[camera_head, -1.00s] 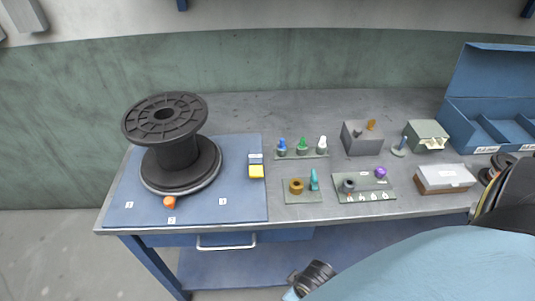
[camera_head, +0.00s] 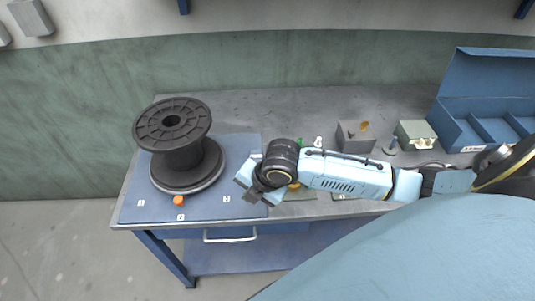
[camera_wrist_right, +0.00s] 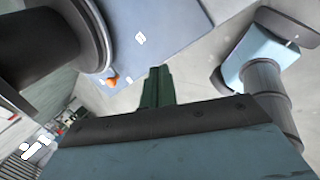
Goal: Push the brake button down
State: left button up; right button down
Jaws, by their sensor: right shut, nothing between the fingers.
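A small orange knob (camera_head: 178,200), which looks like the brake button, sits at the front edge of the black spool's (camera_head: 172,125) round base. It also shows in the right wrist view (camera_wrist_right: 112,80), beside the base. My right gripper (camera_head: 248,196) is over the right part of the blue mat, to the right of the knob and apart from it. In the right wrist view its dark green fingers (camera_wrist_right: 158,72) are together and empty. My left gripper is not in view. Whether the knob is up or down is too small to tell.
The blue mat (camera_head: 140,210) carries numbered white labels. My right arm covers the small parts at the bench's middle. A grey block (camera_head: 350,142), a greenish box (camera_head: 415,133) and an open blue bin (camera_head: 450,115) stand at the right. The mat between knob and gripper is clear.

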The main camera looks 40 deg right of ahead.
jog(key=w+d+r+n+h, duration=0.1)
jog(key=w+d+r+n, duration=0.1)
jog(key=w+d+n, duration=0.6)
jog(key=f+m+b, duration=0.1)
jog(key=b, duration=0.1)
jog(key=d+f+b, duration=0.1)
jog(key=f+b, duration=0.1)
jog(key=f+m+b, duration=0.1)
jog(key=f+b, duration=0.1)
jog(key=b, duration=0.1)
jog(key=shift+w+d+f+m, duration=0.25)
jog(key=shift+d+m, duration=0.05)
jog(key=shift+f+b, duration=0.65)
jog(key=shift+f, duration=0.95)
jog(key=shift+r, duration=0.15)
notch_tip(320, 180, up, 4)
jog(key=p, duration=0.5)
jog(key=shift+s, duration=0.15)
